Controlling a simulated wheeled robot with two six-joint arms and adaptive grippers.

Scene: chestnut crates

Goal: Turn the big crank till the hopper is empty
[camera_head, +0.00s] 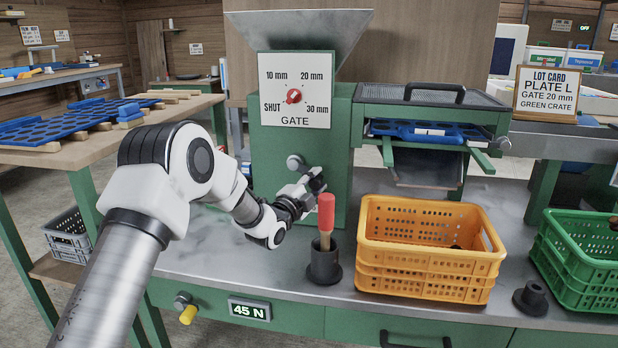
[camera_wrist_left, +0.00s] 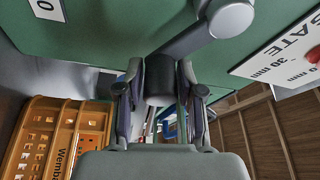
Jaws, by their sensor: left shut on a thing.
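The grey metal hopper (camera_head: 300,35) sits atop the green machine (camera_head: 338,150); its inside is hidden from this angle. The crank's round grey hub (camera_head: 296,162) is on the machine's front, below the gate dial (camera_head: 293,96). In the left wrist view the crank arm (camera_wrist_left: 195,38) runs from the hub to a dark handle (camera_wrist_left: 160,78) between my fingers. My left gripper (camera_head: 316,182) is shut on that handle, close to the machine's front. It hides most of the crank in the head view. My right gripper is not in view.
A red-handled tool (camera_head: 326,212) stands in a black holder (camera_head: 324,262) just right of my left gripper. An orange crate (camera_head: 425,262) is under the tray outlet, with a green crate (camera_head: 590,262) further right. A display (camera_head: 249,310) reads 45 N.

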